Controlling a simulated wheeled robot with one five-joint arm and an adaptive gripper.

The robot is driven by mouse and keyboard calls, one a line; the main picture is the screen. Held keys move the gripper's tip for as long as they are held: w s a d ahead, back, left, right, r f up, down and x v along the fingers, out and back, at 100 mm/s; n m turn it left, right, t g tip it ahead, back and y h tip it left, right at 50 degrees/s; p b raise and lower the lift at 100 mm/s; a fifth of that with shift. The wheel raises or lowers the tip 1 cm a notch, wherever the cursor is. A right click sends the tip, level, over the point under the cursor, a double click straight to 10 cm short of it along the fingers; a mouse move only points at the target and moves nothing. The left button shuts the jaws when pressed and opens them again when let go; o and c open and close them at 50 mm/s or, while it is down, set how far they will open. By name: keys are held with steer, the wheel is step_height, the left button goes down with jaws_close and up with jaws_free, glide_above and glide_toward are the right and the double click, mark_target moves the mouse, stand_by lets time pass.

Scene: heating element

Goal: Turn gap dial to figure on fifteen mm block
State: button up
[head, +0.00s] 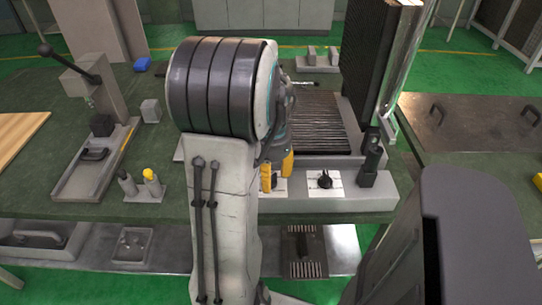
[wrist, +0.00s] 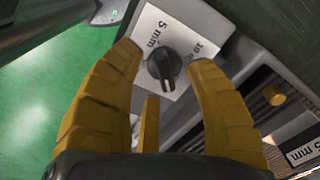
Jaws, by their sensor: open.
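The dial (wrist: 163,68) is a black knob on a white plate (wrist: 180,25) marked "5 mm" and "10", with the rest of the lettering hidden. In the wrist view it lies between the yellow fingertips of my gripper (wrist: 165,58). The gripper is open, with a finger on either side of the knob; I cannot tell whether they touch it. In the head view my gripper (head: 277,172) is over the front of the grey machine, mostly behind my arm. A labelled part (wrist: 306,154) at the right edge of the wrist view reads "5 mm", cut off by the frame.
Another black knob (head: 325,180) on a white plate is right of my gripper in the head view. A dark upright handle (head: 371,160) stands farther right. Small cylinders (head: 140,183), one yellow-topped, stand left on the green bench. A lever press (head: 95,130) is at far left.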

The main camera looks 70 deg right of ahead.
step_height(320, 180, up, 11)
stand_by(0.5)
stand_by(0.8)
steer(key=f+n, duration=0.1)
steer(key=n, duration=0.1)
steer(key=f+n, duration=0.1)
steer(key=f, duration=0.1)
steer(key=f+n, duration=0.1)
steer(key=n, duration=0.1)
steer(key=shift+a+f+n+h, duration=0.3)
steer(key=shift+f, duration=0.1)
steer(key=w+a+r+n+t+p, duration=0.1)
steer(key=w+a+n, duration=0.3)
steer(key=a, duration=0.6)
steer(key=w+a+r+n+t+p, duration=0.1)
steer(key=w+a+r+n+p, duration=0.3)
steer(key=a+n, duration=0.4)
steer(key=w+a+r+n+t+p, duration=0.1)
steer(key=w+a+n, duration=0.4)
steer(key=a, duration=0.8)
step_height(320, 180, up, 2)
steer(key=shift+w+a+r+n+p, duration=0.15)
steer(key=shift+a+n+p, duration=0.25)
steer(key=shift+p, duration=0.45)
